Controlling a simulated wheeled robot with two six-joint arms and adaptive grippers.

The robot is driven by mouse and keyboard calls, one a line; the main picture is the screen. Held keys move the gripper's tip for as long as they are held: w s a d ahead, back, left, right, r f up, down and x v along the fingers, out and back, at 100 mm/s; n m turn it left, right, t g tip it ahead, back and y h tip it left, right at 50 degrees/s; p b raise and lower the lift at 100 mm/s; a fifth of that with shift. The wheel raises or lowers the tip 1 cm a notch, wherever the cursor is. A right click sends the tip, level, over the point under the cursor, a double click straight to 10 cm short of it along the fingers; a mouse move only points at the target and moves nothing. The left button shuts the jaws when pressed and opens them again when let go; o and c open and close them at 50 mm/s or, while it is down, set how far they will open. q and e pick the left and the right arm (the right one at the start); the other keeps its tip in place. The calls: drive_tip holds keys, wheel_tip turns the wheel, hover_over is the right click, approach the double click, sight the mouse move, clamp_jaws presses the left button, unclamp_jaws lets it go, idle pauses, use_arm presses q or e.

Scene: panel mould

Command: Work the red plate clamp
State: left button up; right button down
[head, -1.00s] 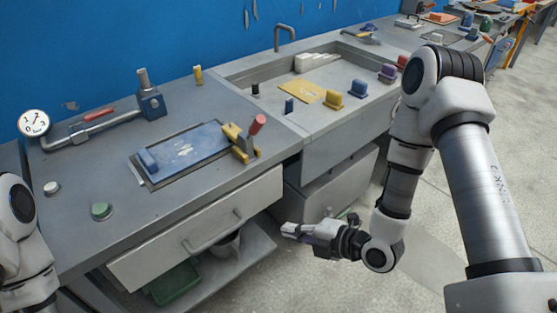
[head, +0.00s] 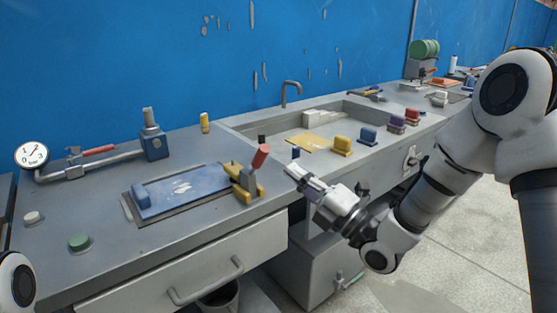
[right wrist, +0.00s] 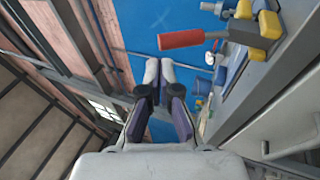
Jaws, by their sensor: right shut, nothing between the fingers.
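The plate clamp has a red handle (head: 260,157) that stands up, tilted a little right, on a yellow base (head: 254,189). It sits at the right end of the blue plate (head: 185,189) on the grey bench. In the right wrist view the red handle (right wrist: 180,39) and yellow base (right wrist: 250,27) lie at upper right, beyond and beside the fingertips. My right gripper (head: 292,170) is shut and empty, a little right of the handle and apart from it. In the right wrist view its fingers (right wrist: 159,70) are together. My left gripper is out of view.
A gauge (head: 32,155) and a pipe with a red lever (head: 98,150) stand at the back left. A green button (head: 79,242) is at front left. A sink with coloured blocks, including a yellow one (head: 342,146), lies to the right. A drawer handle (head: 205,285) juts out below the bench.

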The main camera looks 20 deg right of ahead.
sight(258, 163)
drive_tip(key=x, duration=0.4)
drive_tip(key=shift+w+a+r, duration=0.15)
drive_tip(key=shift+w+a, duration=0.05)
drive_tip(key=shift+w, duration=0.1)
drive_tip(key=shift+w+r, duration=0.45)
drive_tip(key=shift+r, duration=0.3)
